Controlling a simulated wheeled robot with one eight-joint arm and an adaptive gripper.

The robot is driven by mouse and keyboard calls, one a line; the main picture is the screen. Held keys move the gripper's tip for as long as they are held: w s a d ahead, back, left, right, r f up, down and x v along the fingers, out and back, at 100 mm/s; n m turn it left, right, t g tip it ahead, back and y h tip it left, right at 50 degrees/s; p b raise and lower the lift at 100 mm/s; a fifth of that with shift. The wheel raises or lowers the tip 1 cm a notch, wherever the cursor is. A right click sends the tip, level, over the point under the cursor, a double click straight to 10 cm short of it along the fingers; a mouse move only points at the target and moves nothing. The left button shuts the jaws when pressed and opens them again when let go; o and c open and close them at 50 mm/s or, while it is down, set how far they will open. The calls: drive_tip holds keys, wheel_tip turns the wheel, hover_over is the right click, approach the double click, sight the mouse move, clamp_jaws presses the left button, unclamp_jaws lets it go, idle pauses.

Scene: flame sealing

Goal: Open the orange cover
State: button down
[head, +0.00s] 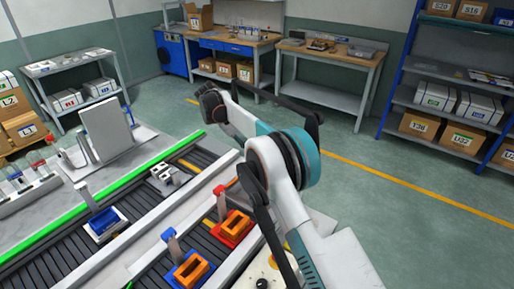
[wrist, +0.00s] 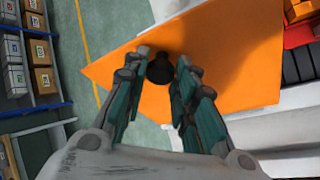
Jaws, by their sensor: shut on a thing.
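The orange cover (wrist: 235,65) is a flat orange panel that fills much of the wrist view. A black knob (wrist: 159,70) stands out from it. My gripper (wrist: 164,58) has its two fingers on either side of the knob and is shut on it. In the head view, my arm hides most of the cover; a small orange strip (head: 225,186) beside the arm may be its edge. I cannot make out the fingertips clearly in the head view. How far the cover is open cannot be told.
A red tray with an orange block (head: 236,226) and a blue tray with an orange block (head: 191,270) sit on the near conveyor. Blue shelves (head: 440,75) stand behind right; the floor between is clear.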

drive_tip(key=shift+w+a+r, duration=0.1)
drive_tip(key=shift+w+a, duration=0.05)
drive_tip(key=shift+a, duration=0.1)
idle(0.4)
drive_tip(key=c, duration=1.3)
unclamp_jaws()
wheel_tip(320, 180, up, 10)
